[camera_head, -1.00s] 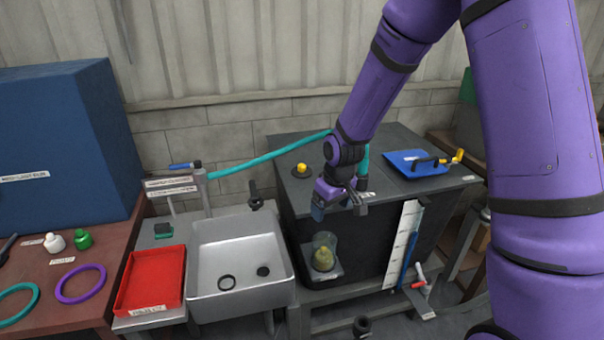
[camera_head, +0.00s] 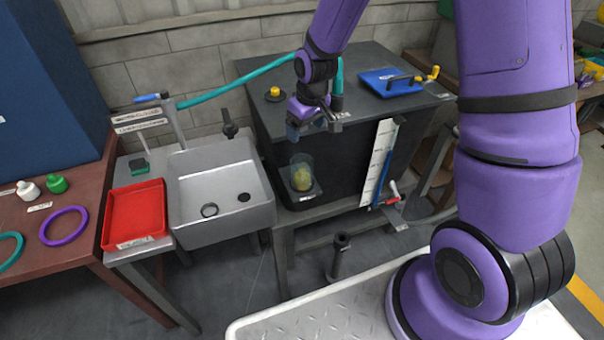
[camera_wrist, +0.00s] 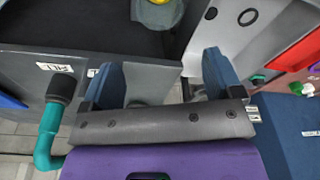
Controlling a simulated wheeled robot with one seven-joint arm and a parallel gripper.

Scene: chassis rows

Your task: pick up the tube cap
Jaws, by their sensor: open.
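I cannot tell for sure which item is the tube cap. A small yellow knob on a black round base (camera_head: 273,93) sits on the dark tank's top (camera_head: 345,85), left of my arm. A clear cup with a yellow-green thing inside (camera_head: 302,175) stands on a small ledge at the tank's front; its edge shows in the wrist view (camera_wrist: 157,10). My gripper (camera_head: 313,128) is over the tank's front edge, above the cup, pointing down. In the wrist view its two blue fingers (camera_wrist: 163,78) are wide apart, with nothing between them.
A teal hose (camera_head: 235,84) with a black end (camera_wrist: 62,88) rises beside my gripper. A grey sink (camera_head: 215,190) and red tray (camera_head: 135,215) are left. A blue tray (camera_head: 390,80) lies on the tank. A black post (camera_head: 342,245) stands in front.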

